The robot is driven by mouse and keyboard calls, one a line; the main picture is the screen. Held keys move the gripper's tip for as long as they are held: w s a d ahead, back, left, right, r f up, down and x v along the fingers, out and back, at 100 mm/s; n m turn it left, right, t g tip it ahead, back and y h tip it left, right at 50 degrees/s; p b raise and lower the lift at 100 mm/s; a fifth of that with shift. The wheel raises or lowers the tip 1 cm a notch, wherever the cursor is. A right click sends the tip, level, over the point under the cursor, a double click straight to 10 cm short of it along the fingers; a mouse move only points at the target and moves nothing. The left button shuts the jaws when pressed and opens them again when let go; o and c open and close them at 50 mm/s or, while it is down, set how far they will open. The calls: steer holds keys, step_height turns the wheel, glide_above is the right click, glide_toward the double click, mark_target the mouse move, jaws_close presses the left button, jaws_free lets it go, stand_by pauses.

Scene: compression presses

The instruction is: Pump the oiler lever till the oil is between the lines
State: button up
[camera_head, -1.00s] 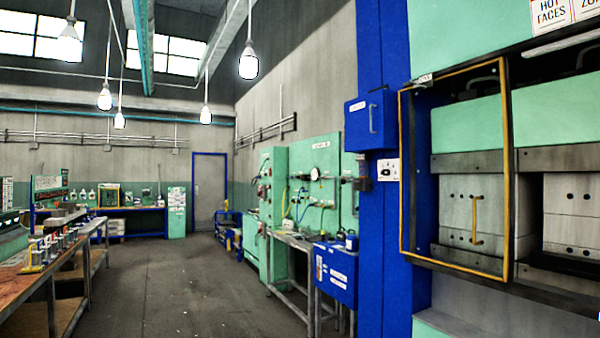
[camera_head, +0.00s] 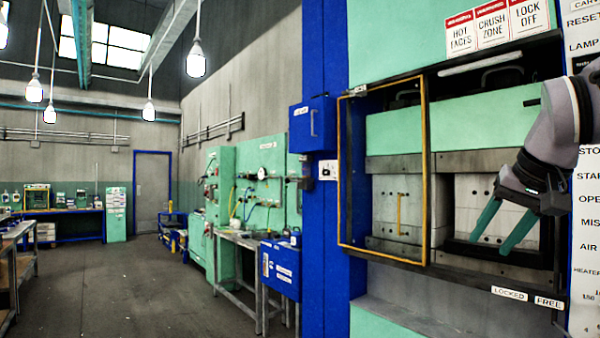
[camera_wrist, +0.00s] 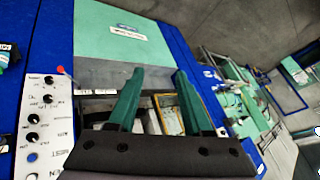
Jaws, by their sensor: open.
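I cannot make out an oiler, its lever or its oil lines in either view. My gripper (camera_head: 492,241) is at the right of the head view, its two green fingers apart and pointing down and left, with nothing between them. Behind it is the press opening with its grey platens (camera_head: 384,202). In the wrist view my gripper (camera_wrist: 158,72) also shows open and empty, in front of the green and grey press face (camera_wrist: 115,30).
A yellow-framed guard (camera_head: 424,180) stands at the press opening's left. A blue box (camera_head: 312,124) is on the blue column. Farther back are a green hose panel (camera_head: 268,180), a metal table (camera_head: 236,238) and a blue cabinet (camera_head: 280,285). The floor (camera_head: 120,285) at left is clear.

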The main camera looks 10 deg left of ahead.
jaws_close()
stand_by(1.7)
